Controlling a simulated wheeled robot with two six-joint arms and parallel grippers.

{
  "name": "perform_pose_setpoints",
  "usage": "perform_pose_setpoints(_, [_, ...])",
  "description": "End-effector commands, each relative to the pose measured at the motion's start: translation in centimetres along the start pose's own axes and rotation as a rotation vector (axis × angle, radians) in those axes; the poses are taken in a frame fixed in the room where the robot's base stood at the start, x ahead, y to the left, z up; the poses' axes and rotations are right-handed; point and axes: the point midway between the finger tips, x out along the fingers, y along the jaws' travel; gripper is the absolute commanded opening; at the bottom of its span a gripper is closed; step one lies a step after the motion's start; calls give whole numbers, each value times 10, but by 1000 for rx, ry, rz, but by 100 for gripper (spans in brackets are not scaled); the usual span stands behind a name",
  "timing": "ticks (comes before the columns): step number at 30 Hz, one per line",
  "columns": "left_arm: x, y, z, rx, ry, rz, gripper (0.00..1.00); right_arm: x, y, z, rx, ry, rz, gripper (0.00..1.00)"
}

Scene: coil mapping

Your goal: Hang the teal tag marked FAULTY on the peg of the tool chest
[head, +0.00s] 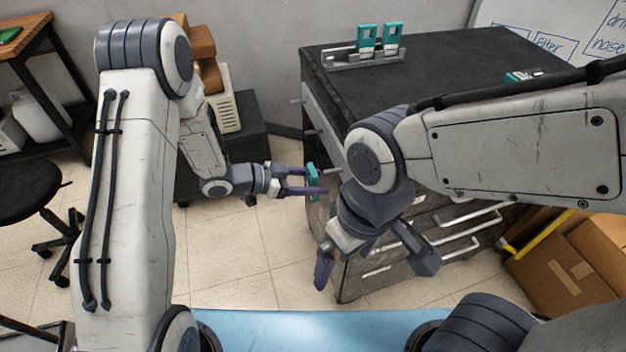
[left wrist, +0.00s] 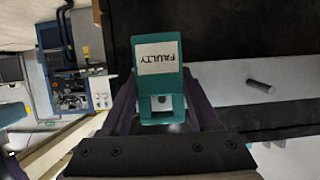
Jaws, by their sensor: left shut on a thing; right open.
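My left gripper (head: 312,190) is shut on the teal tag (head: 314,176), beside the left side of the dark tool chest (head: 440,68). In the left wrist view the tag (left wrist: 172,52) has a white label reading FAULTY, upside down, and a square opening near the fingers. In the head view several pegs show on the chest's left side, one (head: 332,171) close to the tag. My right gripper (head: 374,264) is open and empty before the drawers.
A metal rack (head: 345,58) with two teal tags (head: 366,40) stands on the chest top. Another teal item (head: 517,78) lies partly hidden behind my right arm. Cardboard boxes (head: 590,255) stand at right, a black stool (head: 28,188) at left. Floor is clear between.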

Motion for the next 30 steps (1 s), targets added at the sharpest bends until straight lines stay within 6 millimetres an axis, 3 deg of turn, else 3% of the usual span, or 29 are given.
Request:
perform_pose_setpoints(11, [1,0,0,0,0,0,9,-1,0,0,0,0,0,100])
perform_pose_setpoints(30, [24,0,-10,1,1,1,9,-2,0,0,0,0,0,100])
